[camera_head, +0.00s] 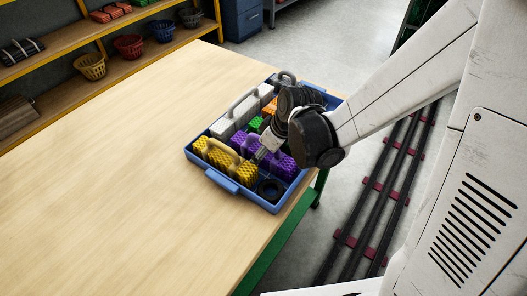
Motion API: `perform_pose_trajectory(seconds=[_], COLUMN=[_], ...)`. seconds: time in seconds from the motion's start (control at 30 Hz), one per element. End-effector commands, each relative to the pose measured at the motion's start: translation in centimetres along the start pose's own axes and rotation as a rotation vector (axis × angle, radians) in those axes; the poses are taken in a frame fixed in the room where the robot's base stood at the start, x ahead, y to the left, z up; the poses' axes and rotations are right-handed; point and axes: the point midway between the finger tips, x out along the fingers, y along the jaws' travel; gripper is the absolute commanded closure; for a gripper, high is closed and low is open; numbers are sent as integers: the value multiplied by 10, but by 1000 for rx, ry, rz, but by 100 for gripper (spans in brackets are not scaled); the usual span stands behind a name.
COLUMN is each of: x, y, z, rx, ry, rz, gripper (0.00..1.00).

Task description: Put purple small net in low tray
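A low blue tray (276,207) with raised edges and a front handle sits near the right end of the wooden table. Purple net pieces (284,166) lie in its right part, partly covered by my arm. Another purple piece (240,139) shows left of my gripper, near yellow pieces. I cannot tell which purple one is the small net. My gripper (262,153) points down over the tray, close to the purple pieces. Its fingertips are small and partly hidden, so I cannot tell whether it is open or touches or holds anything.
Yellow (222,157), white (235,117), green (255,124) and orange pieces share the tray, with a dark ring (270,188) in its front right corner. The wooden table (110,180) is clear to the left. Shelves (130,65) with coloured baskets stand behind.

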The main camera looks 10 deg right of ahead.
Motion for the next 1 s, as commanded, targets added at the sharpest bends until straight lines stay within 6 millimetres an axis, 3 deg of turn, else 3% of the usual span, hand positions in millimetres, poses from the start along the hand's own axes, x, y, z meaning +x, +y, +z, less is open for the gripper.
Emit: perform_pose_trajectory(seconds=[0.27, 0.8, 1.0], x=[-17, -96, -116], y=[0, 0, 0], z=[-2, -2, -1], rx=[1, 1, 1], ry=[0, 1, 0], rz=[0, 0, 0], gripper=[41, 41, 41])
